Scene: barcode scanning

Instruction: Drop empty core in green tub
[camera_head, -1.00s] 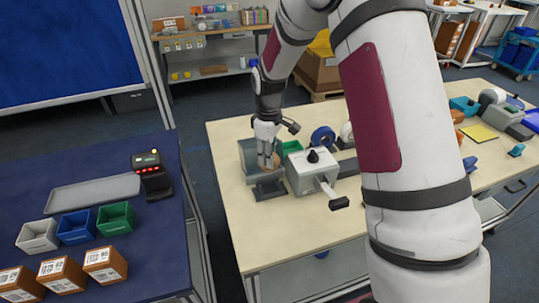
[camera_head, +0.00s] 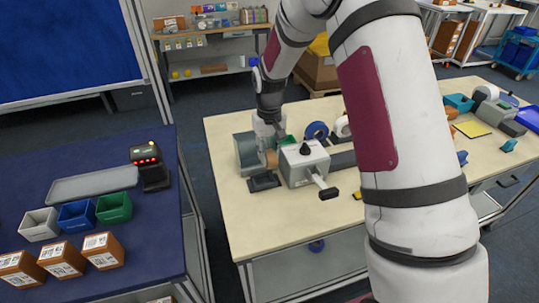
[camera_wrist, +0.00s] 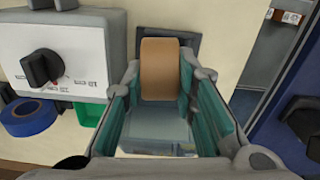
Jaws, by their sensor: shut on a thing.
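The empty core is a tan-brown ring (camera_wrist: 160,68), held between my fingertips in the wrist view. In the head view its brown side (camera_head: 271,159) shows just left of the grey machine, partly hidden. My gripper (camera_head: 268,145) is shut on it, pointing down over the cream table. A small green tub (camera_head: 290,140) shows behind the machine, mostly hidden; its green also shows beside the blue tape roll in the wrist view (camera_wrist: 90,113). Another green bin (camera_head: 113,208) stands on the blue table at left.
The grey machine (camera_head: 304,163) with a black knob and lever stands close right of the core. A grey-green housing (camera_head: 245,153) and black pad (camera_head: 264,183) are at its left. A blue tape roll (camera_head: 316,131) lies behind. The table's front left is clear.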

